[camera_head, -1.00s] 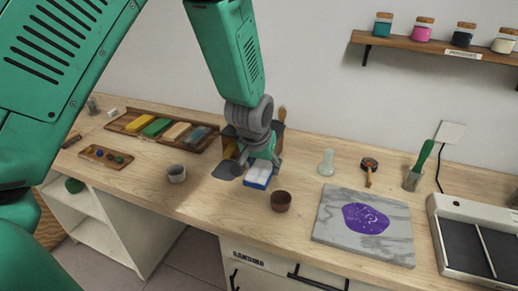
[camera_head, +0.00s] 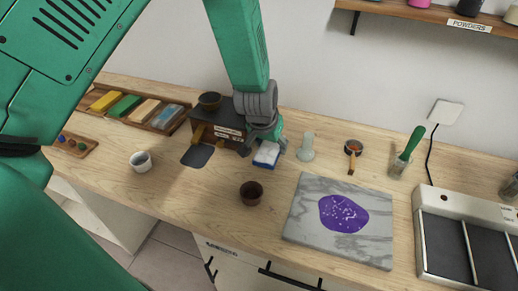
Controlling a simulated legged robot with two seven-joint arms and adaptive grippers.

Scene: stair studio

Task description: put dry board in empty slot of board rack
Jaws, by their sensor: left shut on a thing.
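My left gripper (camera_head: 262,138) reaches down over the middle of the bench and is shut on a small blue-and-white block (camera_head: 266,154). The fingers partly cover the block, and I cannot tell whether its underside touches the bench. A dark brown box (camera_head: 226,133) with a pale label stands just left of the gripper, with a dark bowl (camera_head: 209,101) on top; the gripper hides its right side. A wooden tray (camera_head: 178,122) holds yellow, green, tan and blue-grey pieces side by side at the back left. I cannot tell which thing is the dry board or the rack. My right gripper is out of view.
A glass vessel (camera_head: 306,148) stands close right of the block. A brown cup (camera_head: 251,193), a white cup (camera_head: 141,161) and a dark flat patch (camera_head: 197,156) are nearer the front. A marble slab (camera_head: 300,222) with purple paint and a compartmented unit (camera_head: 424,240) fill the right.

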